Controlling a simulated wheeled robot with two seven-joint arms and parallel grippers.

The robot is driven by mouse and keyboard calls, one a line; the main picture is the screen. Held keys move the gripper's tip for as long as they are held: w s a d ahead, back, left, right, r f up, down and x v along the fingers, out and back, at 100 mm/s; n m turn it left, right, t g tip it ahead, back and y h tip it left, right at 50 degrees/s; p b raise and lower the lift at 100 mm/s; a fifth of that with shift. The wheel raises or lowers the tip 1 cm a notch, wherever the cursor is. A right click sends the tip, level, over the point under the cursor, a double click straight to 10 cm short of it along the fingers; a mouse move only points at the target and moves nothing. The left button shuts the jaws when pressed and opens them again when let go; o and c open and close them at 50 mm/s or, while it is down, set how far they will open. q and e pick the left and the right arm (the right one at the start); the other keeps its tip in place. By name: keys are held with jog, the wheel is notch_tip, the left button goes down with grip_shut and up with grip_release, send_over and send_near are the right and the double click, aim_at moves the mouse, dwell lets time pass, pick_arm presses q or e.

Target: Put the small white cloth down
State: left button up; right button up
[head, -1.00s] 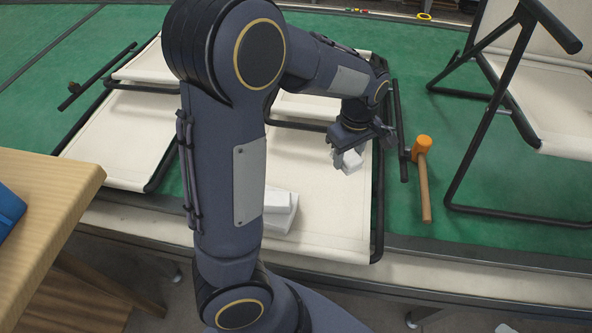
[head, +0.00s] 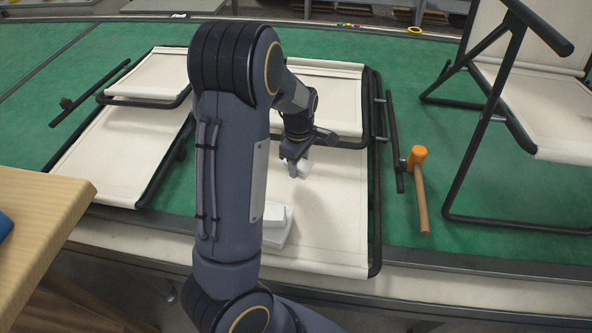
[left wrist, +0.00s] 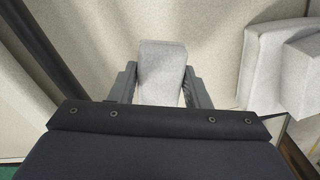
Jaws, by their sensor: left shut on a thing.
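The small white cloth (head: 304,167) is a folded white block between the fingers of my left gripper (head: 296,168), which is shut on it. In the left wrist view the cloth (left wrist: 161,72) shows between the two grey fingertips (left wrist: 160,88). The gripper holds it over the cream fabric of a flat lounger panel (head: 335,205); I cannot tell whether it touches the fabric. More folded white cloths (head: 277,228) lie stacked on the same panel, nearer the front and partly hidden by my left arm. My right gripper is not in view.
An orange-headed mallet (head: 419,190) lies right of the panel. A standing lounger frame (head: 480,130) is at the right, another flat lounger (head: 112,150) at the left. A wooden table (head: 45,215) is at the front left. The panel's right part is clear.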

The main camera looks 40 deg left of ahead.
pick_arm(q)
jog(key=shift+a+f, duration=0.4)
jog(key=shift+f, duration=0.05)
jog(key=shift+a+f, duration=0.1)
jog(key=shift+f, duration=1.7)
jog(key=o, duration=1)
jog(key=shift+o, duration=0.2)
